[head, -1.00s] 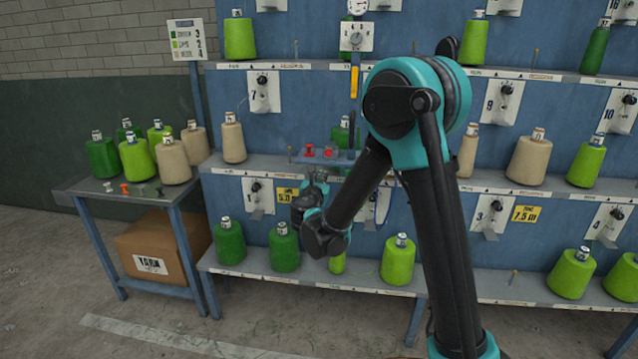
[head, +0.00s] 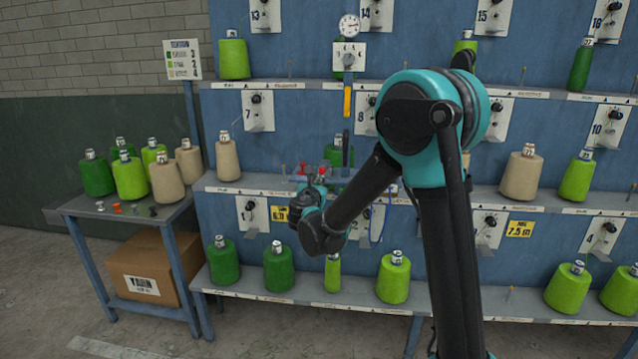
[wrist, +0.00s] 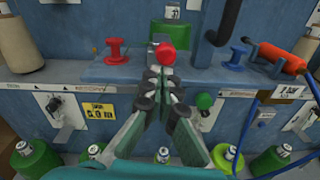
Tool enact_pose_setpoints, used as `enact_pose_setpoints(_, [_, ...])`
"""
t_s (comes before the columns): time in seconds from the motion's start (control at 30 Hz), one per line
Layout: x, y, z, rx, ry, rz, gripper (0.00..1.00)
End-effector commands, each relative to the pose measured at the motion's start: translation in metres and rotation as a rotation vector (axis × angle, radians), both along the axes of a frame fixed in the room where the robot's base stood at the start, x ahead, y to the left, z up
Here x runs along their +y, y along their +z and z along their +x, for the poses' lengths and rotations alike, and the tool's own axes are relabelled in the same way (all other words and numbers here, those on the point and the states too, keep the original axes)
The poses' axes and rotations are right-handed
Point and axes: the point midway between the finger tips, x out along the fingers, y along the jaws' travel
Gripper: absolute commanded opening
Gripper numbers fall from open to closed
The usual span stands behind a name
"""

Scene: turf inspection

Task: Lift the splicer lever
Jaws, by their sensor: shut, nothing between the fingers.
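The splicer is a blue unit on the middle shelf. In the wrist view a red round knob (wrist: 167,52), which looks like the end of the splicer lever, stands just beyond my fingertips. My gripper (wrist: 160,76) is shut and empty, its tips just below the knob in the picture. I cannot tell whether they touch it. In the head view my gripper (head: 316,184) is at the shelf front, close to the red knob (head: 321,170); the arm hides part of the unit.
A red spool-shaped peg (wrist: 117,51) stands left of the knob and a green knob (wrist: 205,101) right of the fingers. An orange tool (wrist: 282,58) with a blue hose lies at right. A black hooked bar (wrist: 222,26) rises behind. Yarn cones (head: 278,267) line the lower shelf.

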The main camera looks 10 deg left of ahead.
Motion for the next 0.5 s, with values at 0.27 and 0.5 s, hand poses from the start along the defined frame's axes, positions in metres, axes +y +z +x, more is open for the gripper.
enact_pose_setpoints(0.27, [0.000, 0.007, -0.001, 0.045, 0.000, 0.002, 0.00])
enact_pose_setpoints(0.5, [-0.001, 0.016, -0.001, 0.097, -0.001, 0.005, 0.00])
